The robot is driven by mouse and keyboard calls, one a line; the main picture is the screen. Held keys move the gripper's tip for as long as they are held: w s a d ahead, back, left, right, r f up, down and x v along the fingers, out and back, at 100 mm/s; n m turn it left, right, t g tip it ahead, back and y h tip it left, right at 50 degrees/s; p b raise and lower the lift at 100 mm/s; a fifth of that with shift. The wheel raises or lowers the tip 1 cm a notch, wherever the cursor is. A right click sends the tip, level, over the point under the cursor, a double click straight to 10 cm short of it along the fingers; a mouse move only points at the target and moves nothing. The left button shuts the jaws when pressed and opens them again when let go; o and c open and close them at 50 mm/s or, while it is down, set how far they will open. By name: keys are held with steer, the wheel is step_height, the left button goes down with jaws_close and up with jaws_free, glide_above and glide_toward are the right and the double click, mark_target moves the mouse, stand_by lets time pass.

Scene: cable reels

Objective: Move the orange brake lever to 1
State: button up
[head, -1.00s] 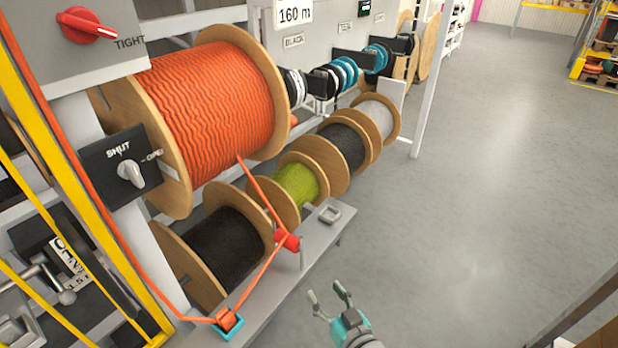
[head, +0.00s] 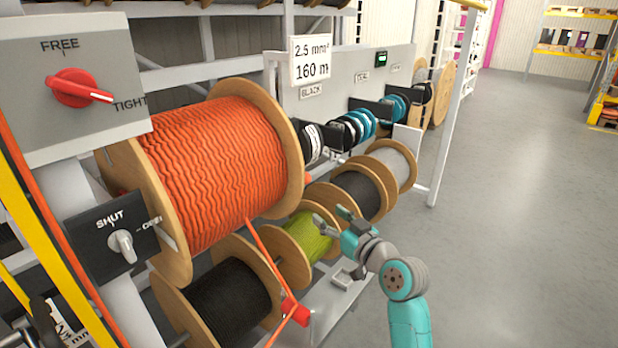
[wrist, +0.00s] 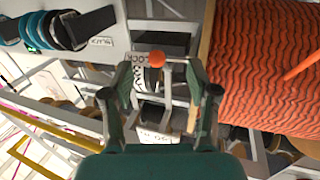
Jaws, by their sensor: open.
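An orange ball knob (wrist: 157,57) shows in the wrist view beyond my fingertips, near a plate lettered LOCK. It looks like the end of a lever; no 1 is readable there. In the head view a small orange-red tip (head: 308,178) shows at the right edge of the orange cable reel (head: 215,170); it may be the same knob. My gripper (head: 330,215) is open and empty, in front of the green reel and below that tip. In the wrist view its fingers (wrist: 160,76) are apart, below the knob and not around it.
A red selector (head: 75,88) on a grey panel points towards TIGHT. A grey switch (head: 122,246) is marked SHUT and OPEN. Black (head: 235,300), green (head: 306,236) and grey (head: 390,168) reels stand low. The orange cable passes a red guide (head: 295,310). Floor at right is clear.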

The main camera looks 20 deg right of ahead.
mark_target(309, 181)
steer(key=shift+n+y, duration=0.3)
steer(key=shift+n, duration=0.1)
steer(key=w+a+r, duration=0.1)
steer(key=w, duration=0.3)
steer(key=w+a+r, duration=0.1)
steer(key=w, duration=0.3)
steer(key=w+a+r, duration=0.1)
steer(key=w+r, duration=0.1)
steer(key=w, duration=0.2)
steer(key=shift+w+r, duration=0.1)
steer(key=shift+w, duration=0.1)
jaws_close()
